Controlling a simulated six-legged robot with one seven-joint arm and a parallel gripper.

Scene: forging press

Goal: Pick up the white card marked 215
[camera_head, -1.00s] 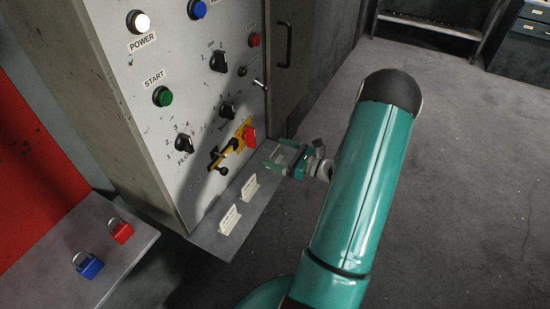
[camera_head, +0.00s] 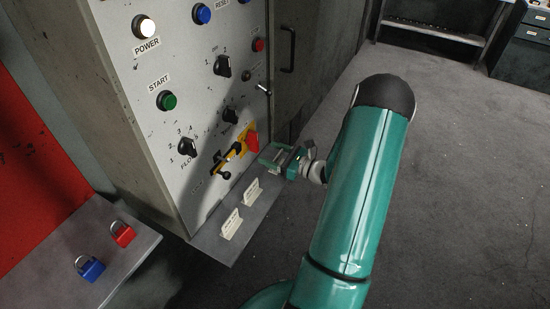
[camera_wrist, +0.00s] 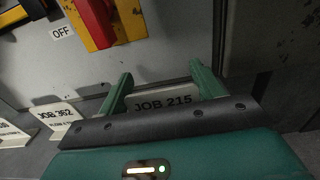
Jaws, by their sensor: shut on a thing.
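The white card marked JOB 215 (camera_wrist: 163,103) stands between the two green fingers of my gripper (camera_wrist: 160,75) in the wrist view, its lower part hidden by the gripper body. My gripper is shut on it, one finger at each side. In the head view my gripper (camera_head: 272,154) is at the far end of the small grey ledge, below the red and yellow switch; I cannot make out the card there.
Two other white cards stand on the ledge (camera_head: 208,241), a nearer one (camera_head: 231,223) and a JOB 362 card (camera_wrist: 57,113). The control panel (camera_head: 150,123) rises close behind. A red padlock (camera_head: 122,235) and a blue padlock (camera_head: 90,268) lie on a left shelf. Open floor lies right.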

